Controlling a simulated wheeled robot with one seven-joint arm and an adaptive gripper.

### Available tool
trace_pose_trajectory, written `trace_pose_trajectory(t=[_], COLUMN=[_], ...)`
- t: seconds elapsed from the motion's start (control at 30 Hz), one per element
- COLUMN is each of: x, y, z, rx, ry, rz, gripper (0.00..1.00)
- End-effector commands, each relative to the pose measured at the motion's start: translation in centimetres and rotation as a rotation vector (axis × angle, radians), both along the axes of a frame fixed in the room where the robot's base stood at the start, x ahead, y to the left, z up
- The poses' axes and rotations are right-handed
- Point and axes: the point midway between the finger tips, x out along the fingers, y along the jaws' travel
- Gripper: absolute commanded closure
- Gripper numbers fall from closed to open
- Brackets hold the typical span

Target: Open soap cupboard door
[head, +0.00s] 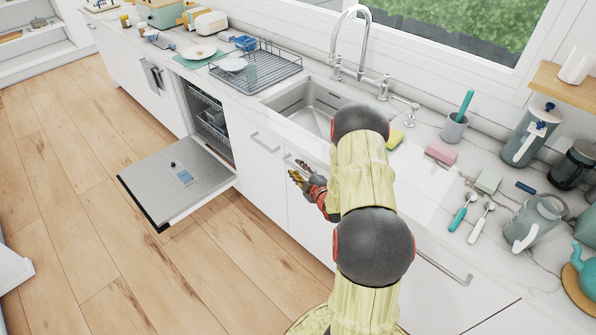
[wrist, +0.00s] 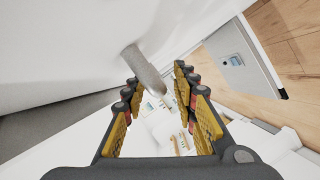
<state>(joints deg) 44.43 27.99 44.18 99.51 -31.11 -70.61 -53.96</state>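White cupboard doors stand below the sink. The left door (head: 258,174) has a grey bar handle (head: 265,142) at its top. The door to its right (head: 305,226) has a similar handle (head: 290,159), partly hidden by my arm. Both doors look shut. Which one is the soap cupboard is not marked. My gripper (head: 299,177) is close in front of the right door, just below its handle. In the wrist view my gripper (wrist: 157,80) is open, and a grey handle bar (wrist: 145,70) reaches between its fingertips. Contact cannot be told.
An open dishwasher door (head: 178,182) lies flat out over the floor on the left. The counter above holds a sink (head: 305,103), a dish rack (head: 262,66) and a pink sponge (head: 441,153). The wooden floor (head: 110,265) is clear in front.

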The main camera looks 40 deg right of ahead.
Motion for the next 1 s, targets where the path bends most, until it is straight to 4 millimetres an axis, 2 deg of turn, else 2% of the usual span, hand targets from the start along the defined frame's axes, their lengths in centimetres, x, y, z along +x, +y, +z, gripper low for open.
trace_pose_trajectory(t=[0.2, 0.7, 1.0], x=[0.0, -0.04, -0.05], y=[-0.01, 0.0, 0.02], z=[-0.01, -0.03, -0.06], rx=[0.0, 0.0, 0.001], ry=[0.001, 0.001, 0.001], rz=[-0.001, 0.0, -0.001], gripper=[0.72, 1.0, 1.0])
